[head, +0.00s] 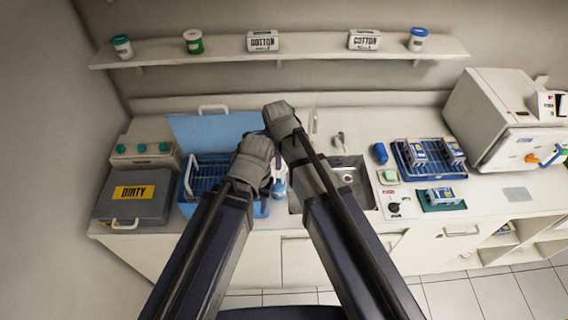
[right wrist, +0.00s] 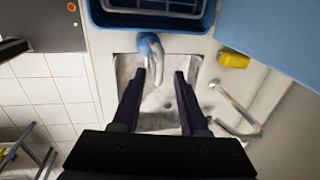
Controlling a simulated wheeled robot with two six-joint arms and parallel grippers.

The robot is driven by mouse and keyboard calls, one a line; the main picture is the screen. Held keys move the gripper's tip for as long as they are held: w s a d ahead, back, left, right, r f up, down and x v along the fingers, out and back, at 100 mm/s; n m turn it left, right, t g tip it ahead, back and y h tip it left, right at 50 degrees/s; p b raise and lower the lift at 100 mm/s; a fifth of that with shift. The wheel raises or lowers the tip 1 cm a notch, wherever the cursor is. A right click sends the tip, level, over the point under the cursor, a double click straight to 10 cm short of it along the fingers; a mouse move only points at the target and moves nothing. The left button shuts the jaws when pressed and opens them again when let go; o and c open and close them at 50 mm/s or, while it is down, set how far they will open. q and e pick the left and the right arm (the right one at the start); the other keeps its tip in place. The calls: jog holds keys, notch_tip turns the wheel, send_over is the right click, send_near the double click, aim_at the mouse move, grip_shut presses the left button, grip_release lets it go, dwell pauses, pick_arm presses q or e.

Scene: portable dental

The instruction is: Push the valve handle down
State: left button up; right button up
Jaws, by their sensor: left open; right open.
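No part is plainly marked as the valve handle. A metal tap (head: 340,142) stands behind the sink; it also shows in the right wrist view (right wrist: 237,118). My right gripper (head: 281,118) is raised over the sink's left side, seen from behind. In the right wrist view its two fingers (right wrist: 167,78) are apart over the sink, with nothing gripped. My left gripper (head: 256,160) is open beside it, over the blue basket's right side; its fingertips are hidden.
A blue basket (head: 191,181) with its lid (head: 210,130) up stands left of the sink (head: 364,200). A grey DIRTY box (head: 132,195) is further left. A blue-ended object (right wrist: 150,45) lies by the sink's edge. Blue trays (head: 430,172) stand right of the sink.

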jog(key=shift+w+f+b, duration=0.15)
jog(key=shift+f+b, duration=0.2)
jog(key=shift+f, duration=0.3)
jog(key=shift+c, duration=0.4)
grip_shut()
dwell(0.7)
